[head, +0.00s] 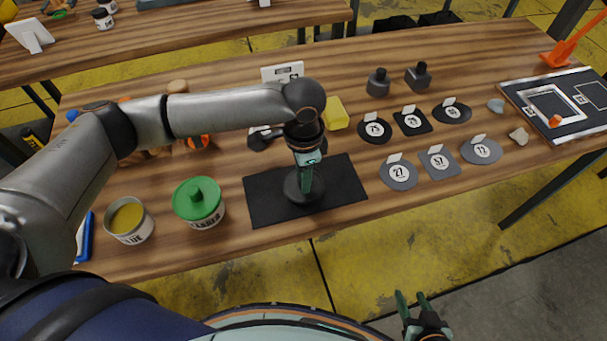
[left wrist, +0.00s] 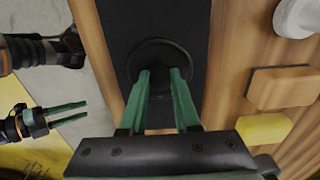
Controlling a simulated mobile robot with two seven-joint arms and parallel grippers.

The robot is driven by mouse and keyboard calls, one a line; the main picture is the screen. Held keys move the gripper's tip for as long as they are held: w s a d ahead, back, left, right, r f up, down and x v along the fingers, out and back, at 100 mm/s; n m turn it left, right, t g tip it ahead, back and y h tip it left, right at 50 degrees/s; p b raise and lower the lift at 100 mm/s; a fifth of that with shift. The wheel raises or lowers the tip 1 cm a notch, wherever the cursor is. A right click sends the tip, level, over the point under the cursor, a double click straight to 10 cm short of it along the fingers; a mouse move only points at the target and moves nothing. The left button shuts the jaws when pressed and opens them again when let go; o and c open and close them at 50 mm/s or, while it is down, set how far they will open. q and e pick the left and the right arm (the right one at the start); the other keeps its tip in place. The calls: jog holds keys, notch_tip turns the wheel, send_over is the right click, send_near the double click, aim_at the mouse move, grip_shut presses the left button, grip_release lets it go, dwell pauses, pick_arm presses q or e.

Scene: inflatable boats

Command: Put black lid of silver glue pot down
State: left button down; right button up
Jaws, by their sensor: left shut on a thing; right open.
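The black lid (head: 292,189) is at the middle of the black mat (head: 345,181), low over it or on it; I cannot tell if it touches. My left gripper (head: 305,186) points down and is shut on the lid's knob. In the left wrist view the round lid (left wrist: 160,48) shows between and beyond the green fingers (left wrist: 160,74), with the dark mat (left wrist: 185,22) under it. The silver glue pot (head: 130,221) stands uncovered at the left, with yellow-brown content. My right gripper (head: 413,303) is open and empty beyond the table's front edge.
A pot with a green lid (head: 198,202) stands between the silver pot and the mat. Behind the mat are a yellow block (head: 336,114) and a white sign (head: 282,71). Numbered dark patches (head: 398,172) lie to the right. Bare wood (head: 225,240) runs along the front.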

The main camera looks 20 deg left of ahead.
pick_arm(q)
jog(key=c, duration=0.6)
grip_release()
jog(key=shift+f, duration=0.1)
jog(key=shift+c, duration=0.2)
notch_tip(320, 180, up, 12)
jog(key=p, duration=0.1)
